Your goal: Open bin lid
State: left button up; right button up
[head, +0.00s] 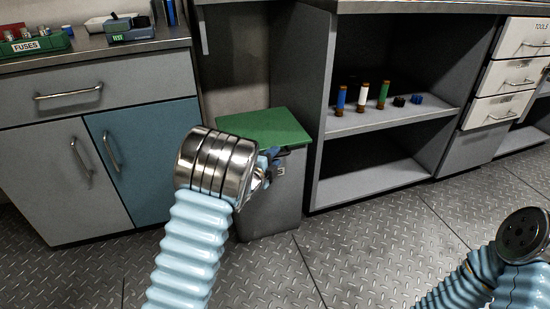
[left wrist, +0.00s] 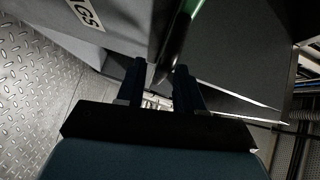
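A grey bin (head: 275,205) stands on the floor between the cabinets, with a flat green lid (head: 265,125) lying across its top. My left gripper (head: 270,160) is at the bin's front, close under the lid's front edge and partly hidden by my own wrist. In the left wrist view, its two dark fingers (left wrist: 160,75) are apart, with a gap between them. The lid's green edge (left wrist: 182,30) shows just beyond the fingertips, beside the labelled bin wall (left wrist: 115,20). I cannot tell if a finger touches the lid. My right gripper is out of view; only its arm shows at lower right.
A drawer cabinet (head: 95,95) stands left of the bin, with a fuse tray (head: 35,45) on top. An open shelf unit (head: 315,110) stands close on the right, holding several small cylinders. The metal floor (head: 360,250) in front is clear.

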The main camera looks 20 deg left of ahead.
pick_arm(q)
jog(key=shift+w+d+f, duration=0.1)
jog(key=shift+w+d, duration=0.05)
jog(key=shift+w, duration=0.5)
grip_shut()
